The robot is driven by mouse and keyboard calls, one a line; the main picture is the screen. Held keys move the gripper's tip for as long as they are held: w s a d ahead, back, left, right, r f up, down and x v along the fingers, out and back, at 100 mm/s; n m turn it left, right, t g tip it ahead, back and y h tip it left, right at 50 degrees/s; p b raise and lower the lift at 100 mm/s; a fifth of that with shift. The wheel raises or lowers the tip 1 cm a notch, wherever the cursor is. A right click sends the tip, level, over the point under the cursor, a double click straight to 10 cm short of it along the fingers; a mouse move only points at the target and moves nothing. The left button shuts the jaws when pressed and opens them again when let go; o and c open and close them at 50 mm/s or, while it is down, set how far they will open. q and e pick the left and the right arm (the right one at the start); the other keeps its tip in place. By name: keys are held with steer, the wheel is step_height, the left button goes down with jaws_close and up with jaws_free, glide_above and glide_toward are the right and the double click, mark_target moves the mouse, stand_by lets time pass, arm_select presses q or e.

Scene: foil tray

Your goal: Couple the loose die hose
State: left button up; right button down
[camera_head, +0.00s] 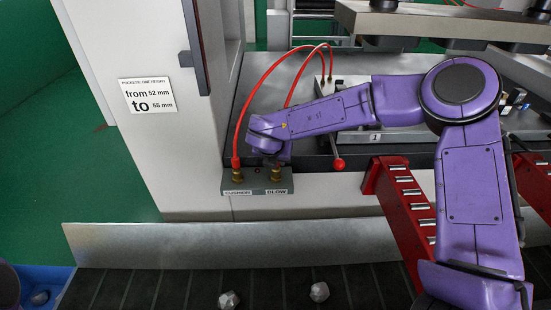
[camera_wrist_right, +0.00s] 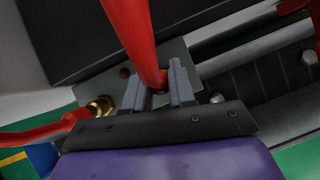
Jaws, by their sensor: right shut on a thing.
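The grey manifold block (camera_head: 258,180) carries brass ports labelled CUSHION and BLOW. One red hose (camera_head: 237,130) is seated on the CUSHION port; its brass fitting also shows in the wrist view (camera_wrist_right: 100,106). The loose red hose (camera_head: 300,78) arches down behind my right gripper (camera_head: 277,154). In the wrist view my right gripper (camera_wrist_right: 160,88) is shut around the loose hose (camera_wrist_right: 132,38) above the block's plate. The brass BLOW port (camera_head: 276,173) lies just below my right gripper in the head view. The hose's tip is hidden, so I cannot tell whether it touches the port. My left gripper is not visible.
A red-knobbed lever (camera_head: 338,163) stands right of the block. A red rack (camera_head: 402,205) with metal rollers stands farther right. A metal ledge (camera_head: 240,246) runs in front, before a dark belt with grey lumps (camera_head: 229,300). A white cabinet (camera_head: 165,150) rises at left.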

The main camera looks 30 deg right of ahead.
stand_by(0.4)
steer(key=shift+c, duration=1.9)
jaws_free()
steer(key=shift+r+p, duration=2.4)
steer(key=shift+r, duration=1.1)
steer(key=shift+c, duration=0.4)
jaws_close()
steer(key=shift+f, duration=0.1)
